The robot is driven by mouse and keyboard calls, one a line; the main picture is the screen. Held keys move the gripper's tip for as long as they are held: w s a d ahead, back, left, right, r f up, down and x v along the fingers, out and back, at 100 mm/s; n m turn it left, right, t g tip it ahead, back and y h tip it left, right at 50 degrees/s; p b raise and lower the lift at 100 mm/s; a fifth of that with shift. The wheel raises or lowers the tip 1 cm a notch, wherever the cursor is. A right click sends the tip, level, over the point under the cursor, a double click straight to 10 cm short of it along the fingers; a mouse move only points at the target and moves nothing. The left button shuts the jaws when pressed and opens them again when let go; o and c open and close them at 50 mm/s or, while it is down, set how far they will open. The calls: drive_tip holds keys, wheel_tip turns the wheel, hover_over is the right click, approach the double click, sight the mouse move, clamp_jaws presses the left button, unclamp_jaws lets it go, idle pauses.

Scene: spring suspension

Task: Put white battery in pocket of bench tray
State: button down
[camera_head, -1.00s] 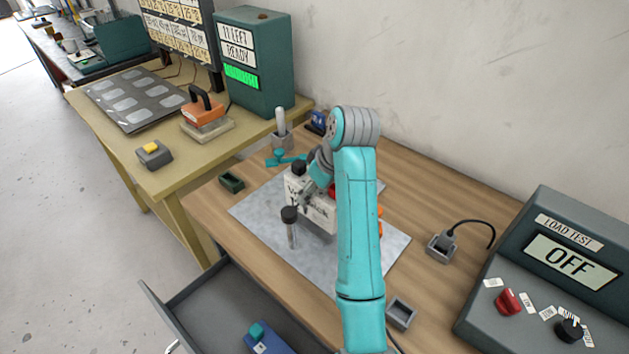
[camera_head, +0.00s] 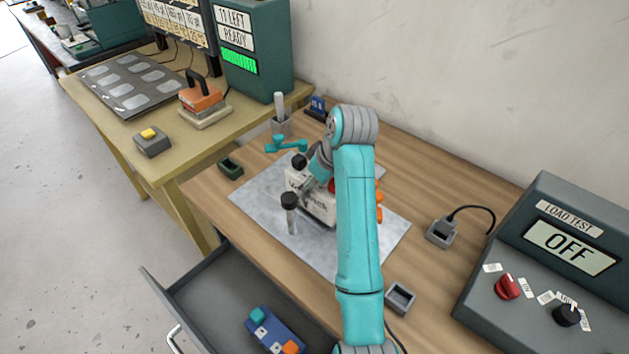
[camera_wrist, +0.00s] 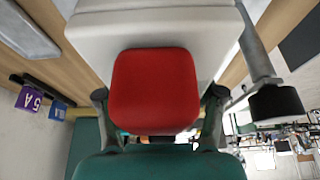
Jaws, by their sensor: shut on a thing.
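A white box-shaped body (camera_head: 318,207) with dark lettering, a black knob (camera_head: 298,160) and a red part (camera_head: 332,186) looks like the white battery. It is over the pale grey mat on the wooden bench; I cannot tell whether it touches the mat. My gripper (camera_wrist: 158,112) is shut on the red part, which fills the space between the fingers in the wrist view; the white body (camera_wrist: 150,32) is beyond it. My arm hides part of the body in the head view. A dark grey tray (camera_head: 92,76) with several pale pockets lies on the yellow bench at the left.
A black-topped post (camera_head: 289,212) stands close in front of the white body. Small grey sockets (camera_head: 400,298) lie to the right, near the load test box (camera_head: 560,260). An open drawer (camera_head: 205,290) holds a blue part.

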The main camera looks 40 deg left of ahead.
drive_tip(key=shift+c, duration=0.8)
unclamp_jaws()
drive_tip(key=shift+f, duration=0.1)
